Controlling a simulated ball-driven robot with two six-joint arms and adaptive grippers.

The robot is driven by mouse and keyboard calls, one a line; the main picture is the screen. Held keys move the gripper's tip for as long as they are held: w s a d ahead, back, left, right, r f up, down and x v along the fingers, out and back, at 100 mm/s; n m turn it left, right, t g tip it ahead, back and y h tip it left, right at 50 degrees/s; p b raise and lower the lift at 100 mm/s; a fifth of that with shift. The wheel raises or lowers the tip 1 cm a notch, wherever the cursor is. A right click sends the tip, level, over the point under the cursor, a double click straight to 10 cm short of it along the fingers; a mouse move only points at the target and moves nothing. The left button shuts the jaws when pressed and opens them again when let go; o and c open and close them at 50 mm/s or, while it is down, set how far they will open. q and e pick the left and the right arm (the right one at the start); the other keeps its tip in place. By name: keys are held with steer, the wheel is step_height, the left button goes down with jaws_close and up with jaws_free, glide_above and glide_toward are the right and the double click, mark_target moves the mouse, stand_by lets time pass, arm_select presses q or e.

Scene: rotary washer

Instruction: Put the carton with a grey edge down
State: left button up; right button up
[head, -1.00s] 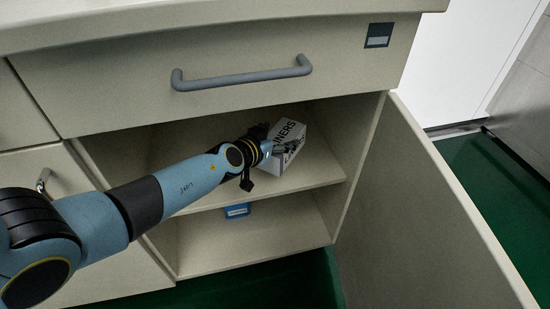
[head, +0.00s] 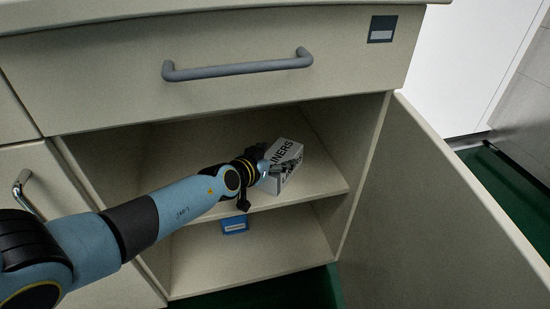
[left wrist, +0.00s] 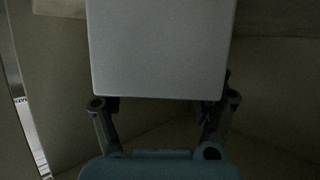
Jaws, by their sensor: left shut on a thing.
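The carton (head: 288,154) is a pale box with dark lettering ending in "NERS" on its upper face. It is inside the open cabinet, at the upper shelf (head: 318,178), and looks tilted. Whether its underside touches the shelf I cannot tell. My left gripper (head: 271,166) reaches in from the left and is shut on the carton, its fingers covering part of the near side. In the left wrist view the carton (left wrist: 158,50) shows as a plain grey face between the two fingers (left wrist: 160,112). My right gripper is out of view.
A drawer with a grey handle (head: 238,68) is above the opening. The open door (head: 430,200) stands to the right. A blue box (head: 235,225) is in the lower compartment under the shelf. The shelf right of the carton is clear.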

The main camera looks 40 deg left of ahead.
arm_select(q)
steer(key=o, duration=1.6)
steer(key=shift+r, duration=0.2)
steer(key=p+v, duration=0.2)
steer(key=v, duration=0.1)
steer(key=shift+r, duration=0.25)
steer(key=p+v, duration=0.1)
steer(key=v, duration=0.2)
steer(key=p+v, duration=0.1)
steer(key=v, duration=0.2)
steer(key=p+v, duration=0.1)
steer(key=v, duration=0.2)
steer(key=shift+s+d+f, duration=0.1)
steer(key=shift+f, duration=0.2)
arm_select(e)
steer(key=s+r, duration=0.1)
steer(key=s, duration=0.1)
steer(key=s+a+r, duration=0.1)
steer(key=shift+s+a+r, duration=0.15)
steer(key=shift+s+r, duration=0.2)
